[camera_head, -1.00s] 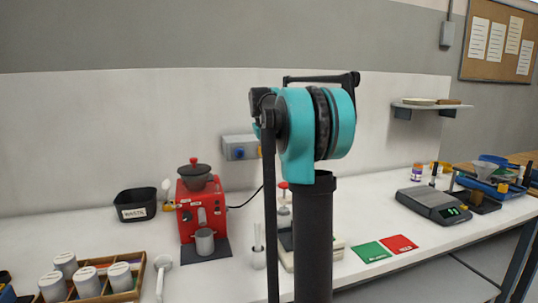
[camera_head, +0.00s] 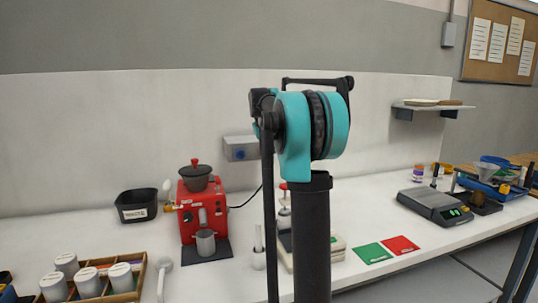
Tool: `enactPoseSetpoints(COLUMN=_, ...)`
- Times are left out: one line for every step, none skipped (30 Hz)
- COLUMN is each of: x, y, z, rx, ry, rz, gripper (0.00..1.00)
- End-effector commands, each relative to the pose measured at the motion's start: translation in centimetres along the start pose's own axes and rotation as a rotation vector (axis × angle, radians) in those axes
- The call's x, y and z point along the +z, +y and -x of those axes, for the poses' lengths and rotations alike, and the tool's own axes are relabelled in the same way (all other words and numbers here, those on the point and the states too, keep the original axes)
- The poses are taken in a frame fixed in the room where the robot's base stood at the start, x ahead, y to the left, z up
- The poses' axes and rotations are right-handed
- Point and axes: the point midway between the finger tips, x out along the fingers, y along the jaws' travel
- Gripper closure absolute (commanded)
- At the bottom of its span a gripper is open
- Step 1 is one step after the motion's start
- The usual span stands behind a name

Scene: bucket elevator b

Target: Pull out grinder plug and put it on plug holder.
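The red grinder (camera_head: 190,222) with a dark hopper (camera_head: 195,177) stands on the white bench, left of my arm. A thin black cord (camera_head: 247,197) leaves its right side and runs up behind my arm. A grey socket box (camera_head: 238,148) with a blue socket (camera_head: 239,154) is on the wall above. My arm covers the box's right end. The cord's far end and the grinder plug are hidden or too small to make out. I cannot identify the plug holder. My gripper is not in view; only my teal and black arm links show.
A black waste bin (camera_head: 136,206) stands left of the grinder. A wooden rack (camera_head: 126,296) with grey-lidded jars is at front left. Green (camera_head: 373,253) and red (camera_head: 401,245) cards, a scale (camera_head: 433,206) and blue trays are right. A shelf (camera_head: 430,107) is on the wall.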

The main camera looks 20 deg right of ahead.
Motion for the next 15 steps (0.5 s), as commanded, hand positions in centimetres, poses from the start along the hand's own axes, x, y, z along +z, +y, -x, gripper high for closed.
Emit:
enactPoseSetpoints(x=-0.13, y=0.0, z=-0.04, rx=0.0, ry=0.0, rz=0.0, gripper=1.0)
enactPoseSetpoints(x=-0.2, y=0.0, z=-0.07, rx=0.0, ry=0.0, rz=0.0, gripper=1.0)
enactPoseSetpoints(x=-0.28, y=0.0, z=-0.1, rx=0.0, ry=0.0, rz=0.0, gripper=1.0)
enactPoseSetpoints(x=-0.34, y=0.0, z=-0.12, rx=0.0, ry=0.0, rz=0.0, gripper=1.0)
enactPoseSetpoints(x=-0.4, y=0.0, z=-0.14, rx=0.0, ry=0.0, rz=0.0, gripper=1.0)
enactPoseSetpoints(x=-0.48, y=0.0, z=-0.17, rx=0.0, ry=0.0, rz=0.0, gripper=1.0)
enactPoseSetpoints(x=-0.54, y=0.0, z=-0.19, rx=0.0, ry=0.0, rz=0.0, gripper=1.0)
enactPoseSetpoints(x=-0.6, y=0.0, z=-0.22, rx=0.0, ry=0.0, rz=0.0, gripper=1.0)
enactPoseSetpoints(x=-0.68, y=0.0, z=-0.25, rx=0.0, ry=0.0, rz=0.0, gripper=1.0)
enactPoseSetpoints(x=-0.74, y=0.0, z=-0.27, rx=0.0, ry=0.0, rz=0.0, gripper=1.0)
enactPoseSetpoints(x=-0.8, y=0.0, z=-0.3, rx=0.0, ry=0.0, rz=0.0, gripper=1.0)
enactPoseSetpoints(x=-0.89, y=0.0, z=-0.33, rx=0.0, ry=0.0, rz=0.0, gripper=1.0)
enactPoseSetpoints(x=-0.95, y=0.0, z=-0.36, rx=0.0, ry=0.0, rz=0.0, gripper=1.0)
enactPoseSetpoints(x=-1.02, y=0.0, z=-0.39, rx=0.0, ry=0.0, rz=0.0, gripper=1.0)
enactPoseSetpoints(x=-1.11, y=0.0, z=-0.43, rx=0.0, ry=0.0, rz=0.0, gripper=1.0)
